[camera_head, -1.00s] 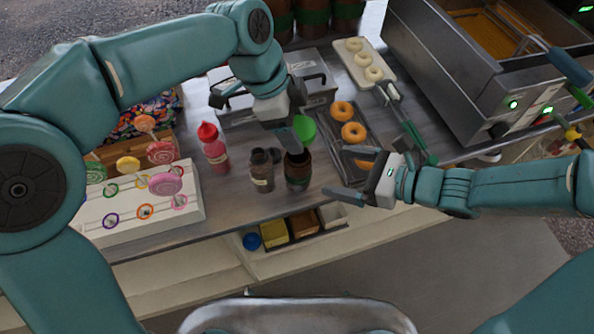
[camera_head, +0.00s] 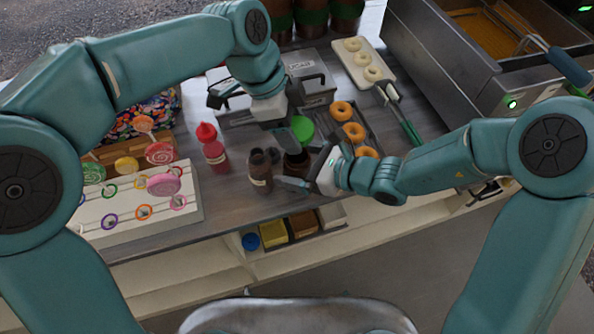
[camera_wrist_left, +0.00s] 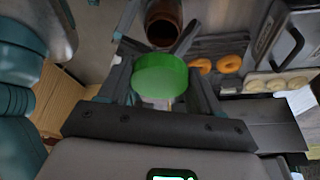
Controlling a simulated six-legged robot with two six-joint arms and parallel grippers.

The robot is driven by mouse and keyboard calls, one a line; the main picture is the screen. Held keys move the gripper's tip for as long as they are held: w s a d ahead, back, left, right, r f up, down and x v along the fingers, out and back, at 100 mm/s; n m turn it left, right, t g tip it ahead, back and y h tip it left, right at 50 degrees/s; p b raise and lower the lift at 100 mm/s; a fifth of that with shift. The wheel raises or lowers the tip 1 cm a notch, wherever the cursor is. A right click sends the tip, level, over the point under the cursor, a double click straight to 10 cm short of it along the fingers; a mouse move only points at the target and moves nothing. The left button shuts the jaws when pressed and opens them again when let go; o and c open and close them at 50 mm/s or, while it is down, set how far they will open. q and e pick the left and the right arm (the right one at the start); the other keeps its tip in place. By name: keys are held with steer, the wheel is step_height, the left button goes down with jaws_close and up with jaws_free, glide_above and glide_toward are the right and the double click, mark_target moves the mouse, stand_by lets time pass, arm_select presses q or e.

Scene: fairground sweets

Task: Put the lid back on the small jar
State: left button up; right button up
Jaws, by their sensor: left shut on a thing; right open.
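The small jar (camera_head: 295,164) is brown and stands upright on the counter. In the left wrist view its open mouth (camera_wrist_left: 163,22) shows at the top, beyond the lid. The green lid (camera_head: 302,129) is in my left gripper (camera_head: 291,132), which is shut on it above and just behind the jar. The lid (camera_wrist_left: 160,75) also shows between the fingers in the left wrist view. My right gripper (camera_head: 306,169) is open at the jar, with its fingers reaching around the jar's near and far sides. I cannot tell whether they touch it.
A dark bottle (camera_head: 260,172) stands close left of the jar, with a red-capped pink bottle (camera_head: 213,150) farther left. A tray of orange doughnuts (camera_head: 354,131) lies right of the jar. A white lollipop stand (camera_head: 150,228) fills the left front. The counter's front edge is close to the jar.

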steer(key=c, duration=1.5)
arm_select(q)
steer(key=shift+f, duration=2.5)
steer(key=shift+f, duration=0.9)
steer(key=shift+f, duration=0.3)
steer(key=shift+f, duration=0.2)
